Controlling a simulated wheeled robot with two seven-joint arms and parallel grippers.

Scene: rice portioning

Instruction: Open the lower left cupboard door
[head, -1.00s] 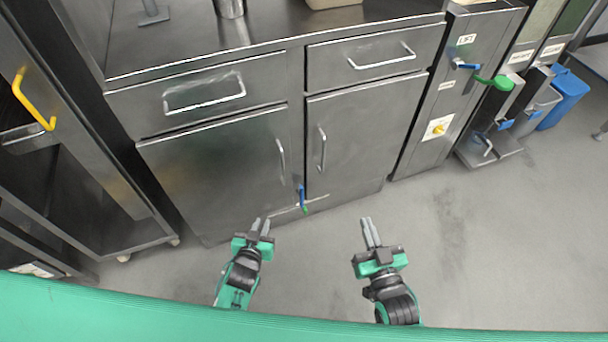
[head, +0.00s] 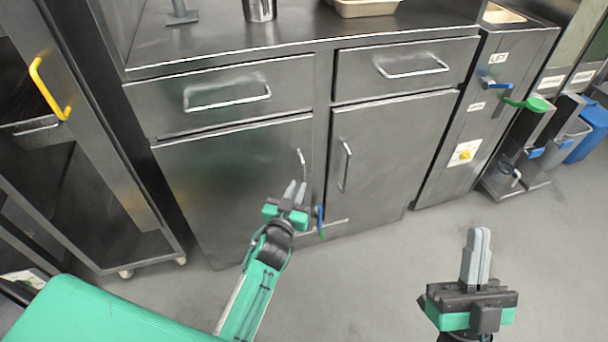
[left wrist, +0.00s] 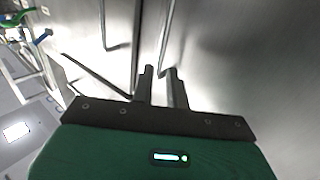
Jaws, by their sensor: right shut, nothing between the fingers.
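The lower left cupboard door (head: 225,180) is a flat steel panel and is shut. Its upright bar handle (head: 301,162) is near its right edge. My left gripper (head: 294,190) is just in front of the handle's lower end, with its two fingers slightly apart and nothing seen between them. In the left wrist view, my left gripper's fingers (left wrist: 161,78) are apart, and a bar that looks like this handle (left wrist: 166,35) is just beyond them. I cannot tell whether they touch. My right gripper (head: 476,250) is shut and empty over the floor at the right.
The lower right cupboard door (head: 390,145) is shut beside it, with its own bar handle (head: 345,166). Shut drawers (head: 225,85) are above. A blue lever (head: 320,220) is low between the doors. A rack with a yellow handle (head: 48,90) is at the left. The right floor (head: 380,270) is clear.

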